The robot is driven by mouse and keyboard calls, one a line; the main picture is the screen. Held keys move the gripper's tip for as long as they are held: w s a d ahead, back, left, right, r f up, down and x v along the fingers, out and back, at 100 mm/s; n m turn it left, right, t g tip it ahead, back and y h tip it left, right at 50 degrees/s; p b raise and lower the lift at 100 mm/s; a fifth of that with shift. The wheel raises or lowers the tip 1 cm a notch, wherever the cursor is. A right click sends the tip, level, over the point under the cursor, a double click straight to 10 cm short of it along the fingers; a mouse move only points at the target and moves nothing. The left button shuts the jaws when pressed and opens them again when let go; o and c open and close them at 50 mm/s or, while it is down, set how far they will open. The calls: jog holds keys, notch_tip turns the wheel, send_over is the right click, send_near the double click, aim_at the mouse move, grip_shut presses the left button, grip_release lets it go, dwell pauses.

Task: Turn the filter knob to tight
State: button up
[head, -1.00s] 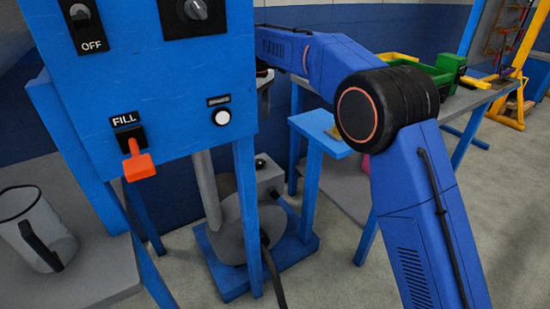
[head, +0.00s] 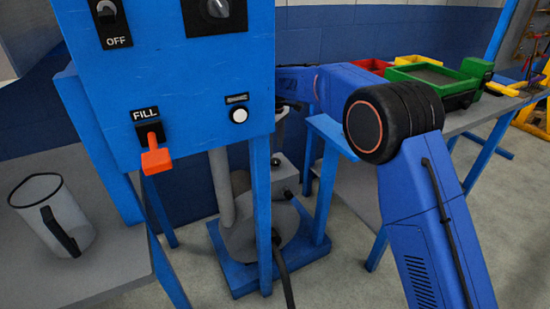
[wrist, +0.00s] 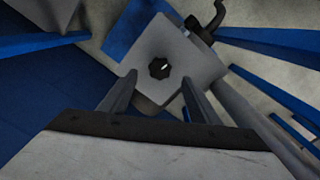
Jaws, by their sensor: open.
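In the wrist view, a black lobed knob (wrist: 160,67) with a white mark sits on top of a grey box (wrist: 190,62). It looks like the filter knob; no label is readable. The box (head: 285,178) also shows in the head view, behind the blue panel's support leg. My gripper (wrist: 160,76) is open, with one finger on each side of the knob's line in the wrist view. I cannot tell the gap between fingertips and knob. In the head view, the gripper is mostly hidden behind the panel.
The blue panel (head: 205,80) carries an OFF switch (head: 108,12), a dial (head: 218,8), an orange FILL lever (head: 154,155) and a white button (head: 239,115). A jug (head: 50,212) stands on the left table.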

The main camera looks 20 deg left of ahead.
aim_at(275, 161)
jog(key=shift+f, duration=2.85)
jog(key=c, duration=1.1)
